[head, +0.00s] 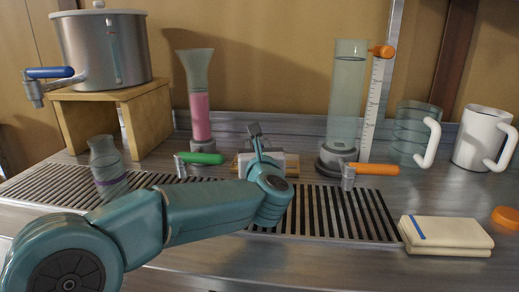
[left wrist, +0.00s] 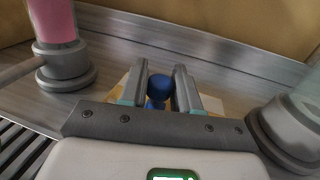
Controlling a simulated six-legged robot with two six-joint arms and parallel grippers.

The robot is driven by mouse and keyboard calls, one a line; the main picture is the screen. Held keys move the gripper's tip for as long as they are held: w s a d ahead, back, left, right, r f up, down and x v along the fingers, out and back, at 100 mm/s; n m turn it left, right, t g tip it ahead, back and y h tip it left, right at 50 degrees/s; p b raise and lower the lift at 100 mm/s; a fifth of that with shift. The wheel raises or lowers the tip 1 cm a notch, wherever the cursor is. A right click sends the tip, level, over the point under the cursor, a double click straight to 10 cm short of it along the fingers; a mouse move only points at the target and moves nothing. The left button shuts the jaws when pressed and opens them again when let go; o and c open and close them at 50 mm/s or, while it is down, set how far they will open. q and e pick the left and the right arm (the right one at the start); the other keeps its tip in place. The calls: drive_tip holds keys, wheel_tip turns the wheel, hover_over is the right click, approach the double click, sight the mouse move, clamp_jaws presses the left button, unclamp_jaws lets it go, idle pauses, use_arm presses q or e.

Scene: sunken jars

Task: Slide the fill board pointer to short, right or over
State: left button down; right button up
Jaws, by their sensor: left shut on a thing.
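My left gripper (head: 256,132) reaches in from the left to the middle of the counter, over a small pale wooden board (head: 238,163) that looks like the fill board. In the left wrist view the gripper (left wrist: 160,84) is shut on a blue knob (left wrist: 159,85), which looks like the board's pointer. The board (left wrist: 122,88) shows only as thin wooden edges beside the fingers. My gripper and wrist hide most of it, so its markings and the pointer's position cannot be read. My right gripper is in neither view.
A pink-filled cylinder (head: 201,115) with a green-handled tap (head: 205,159) stands left of the board. A clear greenish cylinder (head: 346,95) with an orange-handled tap (head: 375,169) stands right. A slatted drain (head: 330,211) lies in front. A glass jar (head: 107,165) stands at left.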

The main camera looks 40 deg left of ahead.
use_arm(q)
drive_tip(key=c, duration=0.9)
unclamp_jaws()
drive_tip(key=shift+d, duration=0.1)
drive_tip(key=p+v, duration=0.2)
drive_tip(key=v, duration=1.3)
drive_tip(key=shift+s+d+r, duration=0.1)
drive_tip(key=shift+s+d, duration=0.05)
drive_tip(key=shift+d, duration=0.2)
drive_tip(key=shift+s+d, duration=0.15)
drive_tip(key=shift+s, duration=0.1)
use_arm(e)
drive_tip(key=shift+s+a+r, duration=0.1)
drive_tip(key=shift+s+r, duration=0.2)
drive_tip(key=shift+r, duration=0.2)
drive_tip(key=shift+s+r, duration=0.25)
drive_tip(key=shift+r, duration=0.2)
